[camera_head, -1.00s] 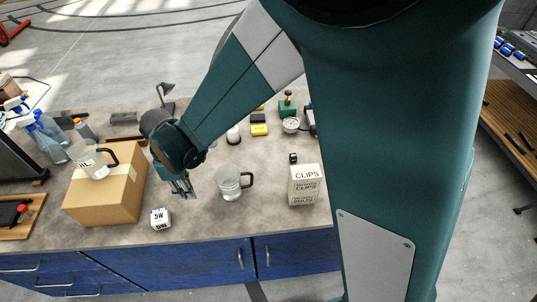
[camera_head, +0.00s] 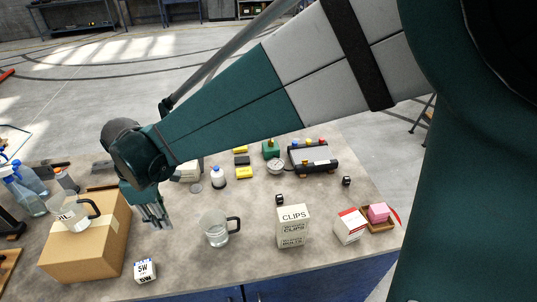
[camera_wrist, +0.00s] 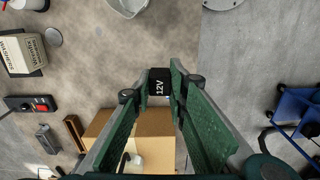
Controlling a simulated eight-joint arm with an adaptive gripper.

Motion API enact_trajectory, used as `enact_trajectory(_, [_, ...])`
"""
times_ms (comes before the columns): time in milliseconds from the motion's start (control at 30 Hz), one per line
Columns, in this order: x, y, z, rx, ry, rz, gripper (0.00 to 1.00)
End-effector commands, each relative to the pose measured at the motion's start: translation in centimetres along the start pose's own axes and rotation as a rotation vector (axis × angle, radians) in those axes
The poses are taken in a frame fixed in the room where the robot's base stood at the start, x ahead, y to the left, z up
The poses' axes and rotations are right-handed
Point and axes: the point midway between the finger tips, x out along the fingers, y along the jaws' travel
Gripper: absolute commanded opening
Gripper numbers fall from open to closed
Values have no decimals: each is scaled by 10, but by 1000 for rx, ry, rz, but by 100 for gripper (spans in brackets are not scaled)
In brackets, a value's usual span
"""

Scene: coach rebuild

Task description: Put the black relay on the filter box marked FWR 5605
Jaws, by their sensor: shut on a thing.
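My gripper (camera_wrist: 160,84) is shut on a small black relay marked 12V (camera_wrist: 159,87), held between the fingertips. In the head view my gripper (camera_head: 156,214) is above the table, just right of the brown cardboard box (camera_head: 98,250). I cannot make out the relay there. The cardboard box also shows in the wrist view (camera_wrist: 152,122), below the fingertips. I cannot read FWR 5605 on any box. A red-and-white box (camera_head: 348,227) stands at the right of the table, its marking unreadable.
A clear jug (camera_head: 75,213) stands on the cardboard box, another jug (camera_head: 215,230) right of my gripper. A white 5W cube (camera_head: 145,270) is in front. A CLIPS box (camera_head: 291,228) and small black cubes (camera_head: 279,199) are farther right. A pink block (camera_head: 379,212) sits on a tray.

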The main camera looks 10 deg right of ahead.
Motion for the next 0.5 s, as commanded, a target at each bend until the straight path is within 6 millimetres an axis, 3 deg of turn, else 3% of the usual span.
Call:
enact_trajectory(300, [-48,0,0,0,0,0,7])
enact_trajectory(500, [-46,16,25,61,0,0,7])
